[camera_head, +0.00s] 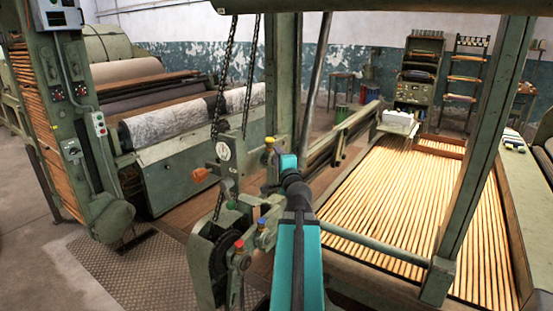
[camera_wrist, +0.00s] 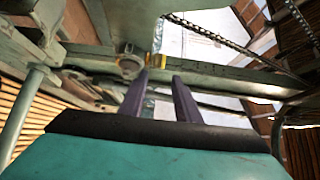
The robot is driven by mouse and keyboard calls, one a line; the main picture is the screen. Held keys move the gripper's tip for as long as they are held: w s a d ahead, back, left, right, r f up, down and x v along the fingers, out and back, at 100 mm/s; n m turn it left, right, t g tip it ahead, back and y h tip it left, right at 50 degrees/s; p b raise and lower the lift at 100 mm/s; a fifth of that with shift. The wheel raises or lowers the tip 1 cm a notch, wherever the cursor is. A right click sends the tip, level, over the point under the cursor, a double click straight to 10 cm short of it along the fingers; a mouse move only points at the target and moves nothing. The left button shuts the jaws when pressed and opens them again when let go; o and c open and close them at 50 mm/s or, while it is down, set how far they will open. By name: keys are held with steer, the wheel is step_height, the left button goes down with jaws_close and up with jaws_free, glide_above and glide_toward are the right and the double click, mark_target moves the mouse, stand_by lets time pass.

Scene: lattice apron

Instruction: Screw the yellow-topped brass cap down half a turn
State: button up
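The yellow-topped brass cap (camera_head: 269,144) stands on the green machine frame, just left of my wrist in the head view. In the wrist view, a small yellow patch (camera_wrist: 158,61) shows just beyond my fingertips; it looks like the cap's top, but most of the cap is hard to make out. My gripper (camera_wrist: 161,76) has its two dark fingers apart, with a clear gap between them and nothing visibly held. In the head view my teal and black arm hides the fingers.
A red-topped fitting (camera_head: 239,245) and a blue-topped one (camera_head: 261,222) sit lower on the frame. An orange knob (camera_head: 201,174) is to the left. Chains (camera_head: 225,75) hang beside the cap. A green post (camera_head: 283,80) rises close behind my wrist.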

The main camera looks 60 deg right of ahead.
steer(key=shift+s+a+b, duration=0.35)
steer(key=shift+s+a, duration=0.15)
steer(key=shift+s, duration=0.05)
steer(key=w+a+n+t+y+p, duration=0.1)
steer(key=w+a+n+t+y, duration=0.15)
steer(key=w+n+y, duration=0.3)
steer(key=s+d+t+p, duration=0.1)
steer(key=s+d+p, duration=0.2)
steer(key=s+d, duration=0.5)
steer(key=shift+s+m+y, duration=0.35)
steer(key=shift+s+m, duration=0.1)
steer(key=shift+w+d, duration=0.1)
steer(key=shift+w, duration=0.05)
